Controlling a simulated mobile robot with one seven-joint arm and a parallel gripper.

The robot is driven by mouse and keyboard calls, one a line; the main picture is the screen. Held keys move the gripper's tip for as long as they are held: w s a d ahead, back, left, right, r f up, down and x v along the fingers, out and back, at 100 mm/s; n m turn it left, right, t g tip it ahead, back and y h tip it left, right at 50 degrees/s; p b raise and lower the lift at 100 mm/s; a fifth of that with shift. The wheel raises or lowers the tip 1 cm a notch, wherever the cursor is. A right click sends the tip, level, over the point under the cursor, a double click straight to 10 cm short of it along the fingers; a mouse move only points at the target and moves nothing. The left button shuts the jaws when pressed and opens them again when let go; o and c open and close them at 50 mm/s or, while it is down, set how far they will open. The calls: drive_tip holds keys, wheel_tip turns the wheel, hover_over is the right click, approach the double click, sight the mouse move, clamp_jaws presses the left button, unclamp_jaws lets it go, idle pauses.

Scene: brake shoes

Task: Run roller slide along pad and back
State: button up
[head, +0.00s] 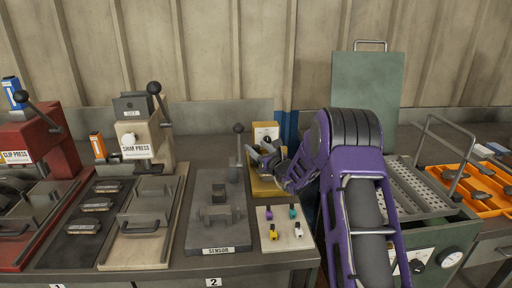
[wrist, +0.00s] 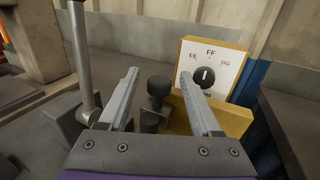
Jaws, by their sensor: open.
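My gripper (head: 262,157) is open and empty in front of the yellow dial fixture (head: 267,186). In the wrist view its fingers (wrist: 160,75) point toward a dark round knob (wrist: 159,88) on a short post, which shows between them, apart from both. The knob looks like a handle of the roller slide, but I cannot tell for sure. The fixture's white face (wrist: 209,68) carries a black selector marked EE, FF and GG, its pointer upright. The pad under the slide is hidden; I cannot make it out.
A tall lever (head: 238,150) stands close left of my gripper; its grey post shows in the wrist view (wrist: 80,55). The sensor station (head: 215,240) and a board with coloured pegs (head: 284,242) lie in front. An orange tray (head: 480,200) stands right.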

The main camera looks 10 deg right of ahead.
drive_tip(key=shift+w+a, duration=0.2)
drive_tip(key=shift+w, duration=0.3)
clamp_jaws()
idle(1.2)
